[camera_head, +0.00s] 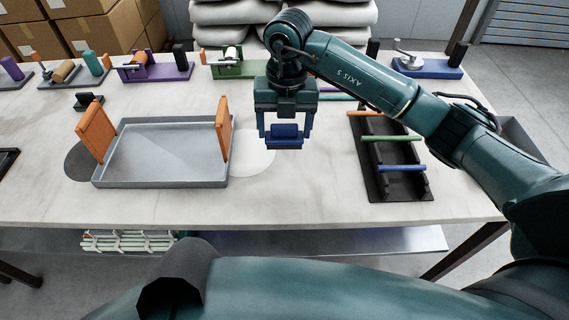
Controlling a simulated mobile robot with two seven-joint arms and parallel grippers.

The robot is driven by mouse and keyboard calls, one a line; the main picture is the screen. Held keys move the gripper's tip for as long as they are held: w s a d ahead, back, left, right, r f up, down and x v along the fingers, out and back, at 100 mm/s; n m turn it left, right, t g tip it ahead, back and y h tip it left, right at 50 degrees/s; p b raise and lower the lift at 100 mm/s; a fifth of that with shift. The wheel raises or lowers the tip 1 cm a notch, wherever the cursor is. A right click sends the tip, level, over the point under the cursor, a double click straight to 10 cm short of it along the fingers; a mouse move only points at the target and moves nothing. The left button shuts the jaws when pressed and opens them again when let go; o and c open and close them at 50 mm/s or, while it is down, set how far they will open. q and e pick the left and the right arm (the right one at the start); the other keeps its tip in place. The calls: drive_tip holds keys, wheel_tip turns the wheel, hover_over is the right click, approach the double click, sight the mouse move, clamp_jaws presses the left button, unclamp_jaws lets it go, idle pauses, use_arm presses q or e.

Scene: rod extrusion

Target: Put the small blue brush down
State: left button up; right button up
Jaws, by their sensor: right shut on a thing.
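My right gripper (285,136) is over the table, just right of the grey tray. It is shut on the small blue brush (284,130), a blue block with a dark underside between the two blue fingers. A pale round spot (250,160) on the table top (300,195) lies below and to the left of the brush. The brush looks a little above the table, but I cannot tell the exact gap. My left gripper is not in view.
The grey tray (160,181) has orange upright boards (97,130) at both ends. A black rack (398,190) with coloured rods stands to the right. Purple (153,73), green (243,70) and blue (427,68) fixtures line the back. The table front between tray and rack is clear.

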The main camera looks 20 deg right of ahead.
sight(286, 126)
wheel_tip(286, 126, down, 8)
drive_tip(key=shift+f, duration=0.3)
drive_tip(key=o, duration=0.5)
drive_tip(key=shift+f, duration=0.2)
drive_tip(key=o, duration=0.4)
drive_tip(key=shift+o, duration=0.2)
drive_tip(key=shift+r, duration=0.15)
drive_tip(key=shift+r+p, duration=0.2)
drive_tip(key=shift+p, duration=0.1)
wheel_tip(286, 126, up, 12)
drive_tip(key=shift+s+d+f+b, duration=0.1)
drive_tip(key=shift+d+b, duration=0.05)
drive_tip(key=shift+b, duration=0.35)
drive_tip(key=shift+s+f, duration=0.1)
